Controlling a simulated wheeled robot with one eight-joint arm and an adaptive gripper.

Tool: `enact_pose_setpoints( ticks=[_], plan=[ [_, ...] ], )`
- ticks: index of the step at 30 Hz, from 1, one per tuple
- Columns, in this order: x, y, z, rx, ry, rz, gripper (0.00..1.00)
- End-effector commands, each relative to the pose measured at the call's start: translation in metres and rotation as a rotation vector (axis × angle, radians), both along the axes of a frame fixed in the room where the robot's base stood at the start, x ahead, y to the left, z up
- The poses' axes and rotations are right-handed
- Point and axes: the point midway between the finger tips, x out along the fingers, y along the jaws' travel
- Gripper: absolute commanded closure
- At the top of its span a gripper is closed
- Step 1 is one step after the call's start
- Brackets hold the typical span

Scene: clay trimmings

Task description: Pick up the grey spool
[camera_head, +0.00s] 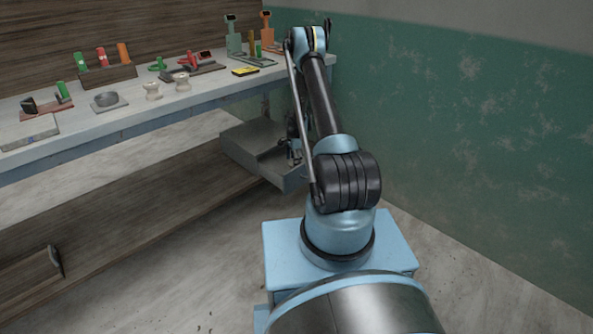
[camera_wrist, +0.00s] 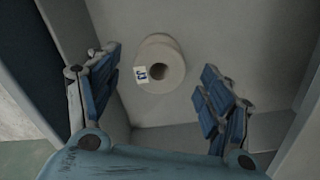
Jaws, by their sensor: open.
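The grey spool (camera_wrist: 173,59) shows in the wrist view as a pale grey-beige ring with a dark centre hole and a small blue-and-white label on its left side. It lies inside a grey drawer, near a wall. My gripper (camera_wrist: 163,80) is open and empty, its blue-padded fingers on either side of the spool's position in the picture, with the spool beyond the fingertips. In the head view my gripper (camera_head: 293,155) reaches down over the open drawer (camera_head: 250,142), and the spool inside is hidden there.
The drawer walls (camera_wrist: 240,30) stand close around my fingers. A green wall (camera_head: 460,130) rises right of my arm.

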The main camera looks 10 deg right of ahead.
Motion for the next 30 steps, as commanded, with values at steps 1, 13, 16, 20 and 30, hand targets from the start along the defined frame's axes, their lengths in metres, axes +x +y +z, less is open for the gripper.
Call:
enact_pose_setpoints(
  ticks=[1, 13, 16, 20, 30],
  plan=[
    [0.000, 0.001, -0.007, 0.000, 0.000, 0.000, 0.27],
    [0.000, 0.000, -0.027, 0.000, 0.000, 0.000, 0.27],
    [0.000, 0.000, -0.027, 0.000, 0.000, 0.000, 0.43],
    [0.000, 0.000, -0.027, 0.000, 0.000, 0.000, 0.72],
    [0.000, 0.000, -0.026, 0.000, 0.000, -0.001, 0.82]
  ],
)
